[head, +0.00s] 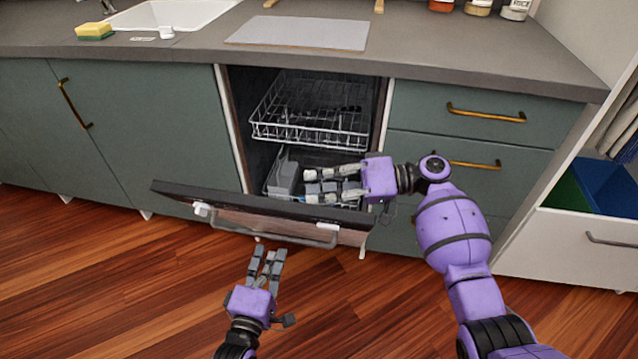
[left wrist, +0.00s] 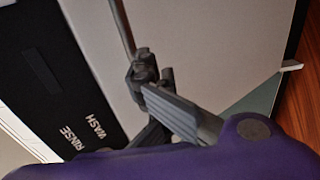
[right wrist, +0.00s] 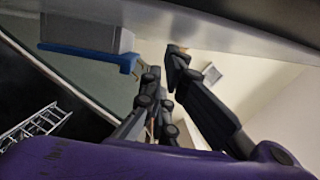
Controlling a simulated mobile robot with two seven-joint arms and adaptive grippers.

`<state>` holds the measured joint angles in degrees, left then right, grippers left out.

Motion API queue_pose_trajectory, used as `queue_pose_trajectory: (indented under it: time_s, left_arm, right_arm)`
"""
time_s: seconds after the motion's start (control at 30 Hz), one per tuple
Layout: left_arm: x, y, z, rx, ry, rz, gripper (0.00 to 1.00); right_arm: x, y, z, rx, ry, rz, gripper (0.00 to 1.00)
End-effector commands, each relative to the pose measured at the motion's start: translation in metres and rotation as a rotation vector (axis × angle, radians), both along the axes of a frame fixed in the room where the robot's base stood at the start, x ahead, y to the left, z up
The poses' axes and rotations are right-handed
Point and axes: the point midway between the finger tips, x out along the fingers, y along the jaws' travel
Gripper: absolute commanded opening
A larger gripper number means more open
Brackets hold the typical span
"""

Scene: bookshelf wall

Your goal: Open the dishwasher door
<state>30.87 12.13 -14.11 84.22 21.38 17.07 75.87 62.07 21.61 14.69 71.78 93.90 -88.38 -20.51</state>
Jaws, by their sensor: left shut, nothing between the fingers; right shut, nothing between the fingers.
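The dishwasher door (head: 180,189) is partly open, tilted outward at the top, with a grey bar handle (head: 270,237) on its front. My right gripper (head: 308,187) is shut and empty, just inside the door's top edge in front of the lower rack. My left gripper (head: 266,256) is shut and empty, low in front of the door, below the handle in the picture. In the left wrist view its fingers (left wrist: 158,88) appear near the handle bar (left wrist: 122,28) and the pale front panel; I cannot tell if they touch. The right fingers also show in the right wrist view (right wrist: 165,72).
The upper wire rack (head: 310,125) sits inside the dishwasher, with a grey basket (head: 284,178) below. Green cabinets (head: 150,110) and drawers (head: 470,130) flank the opening. The counter (head: 430,60) is above. Wooden floor (head: 110,270) in front is clear.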

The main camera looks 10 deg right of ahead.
Motion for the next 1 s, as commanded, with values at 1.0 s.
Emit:
queue_pose_trajectory:
  time_s: [1.0]
  left_arm:
    - [0.004, 0.0, 0.008, -0.008, -0.016, 0.003, 0.15]
  right_arm:
    - [-0.038, 0.013, -0.024, -0.024, -0.046, 0.01, 0.0]
